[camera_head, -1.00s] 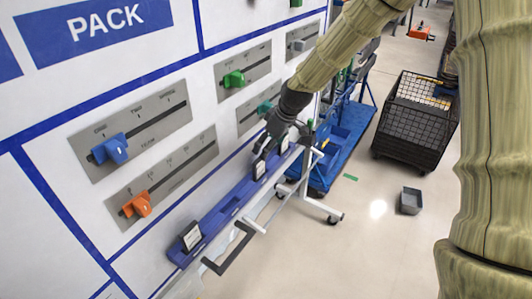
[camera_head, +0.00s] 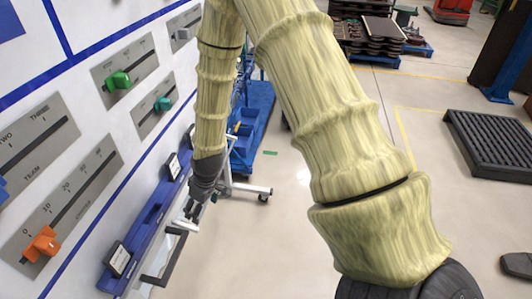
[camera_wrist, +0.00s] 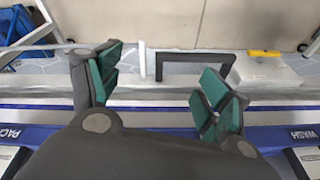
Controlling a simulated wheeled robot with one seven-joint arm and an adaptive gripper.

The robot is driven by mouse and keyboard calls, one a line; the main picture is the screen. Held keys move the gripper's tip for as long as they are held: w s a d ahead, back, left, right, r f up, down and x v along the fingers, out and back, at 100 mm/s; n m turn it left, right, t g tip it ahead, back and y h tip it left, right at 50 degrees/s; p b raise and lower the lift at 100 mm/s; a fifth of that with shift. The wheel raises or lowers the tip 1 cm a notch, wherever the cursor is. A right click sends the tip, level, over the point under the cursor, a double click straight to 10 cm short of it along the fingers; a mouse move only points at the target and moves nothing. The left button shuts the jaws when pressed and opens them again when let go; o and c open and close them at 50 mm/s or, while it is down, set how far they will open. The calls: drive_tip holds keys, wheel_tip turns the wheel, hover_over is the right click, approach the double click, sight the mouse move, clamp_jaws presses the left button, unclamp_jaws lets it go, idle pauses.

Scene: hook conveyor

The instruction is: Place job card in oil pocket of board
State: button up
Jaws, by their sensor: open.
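My gripper (camera_head: 192,210) hangs just in front of the blue pocket rail (camera_head: 150,220) along the board's lower edge, between two cards. In the wrist view my gripper (camera_wrist: 165,88) has its green-padded fingers wide apart, with nothing between them. A dark-framed white card (camera_head: 118,260) stands in the near part of the rail. Another card (camera_head: 174,166) stands farther along, and a third (camera_head: 190,136) shows beyond it. In the wrist view the rail reads PACK (camera_wrist: 12,133) at left and WASH (camera_wrist: 300,134) at right. I see no oil label; my gripper hides the rail between.
The white board (camera_head: 80,130) with sliders, including an orange knob (camera_head: 41,244), rises at left. A white wheeled stand (camera_head: 245,189) and a dark bar handle (camera_head: 172,262) are close by the gripper. A blue cart (camera_head: 250,120) stands behind.

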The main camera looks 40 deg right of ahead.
drive_tip(key=s+f+m, duration=0.1)
drive_tip(key=s+f, duration=0.4)
drive_tip(key=s, duration=0.6)
drive_tip(key=s+f+m+g+h, duration=0.1)
drive_tip(key=s+f+m, duration=0.1)
drive_tip(key=s+f, duration=0.4)
drive_tip(key=s+f+m+g, duration=0.1)
drive_tip(key=s+f, duration=0.5)
drive_tip(key=s, duration=1)
drive_tip(key=shift+a+m+h, duration=0.25)
drive_tip(key=shift+m+h, duration=0.15)
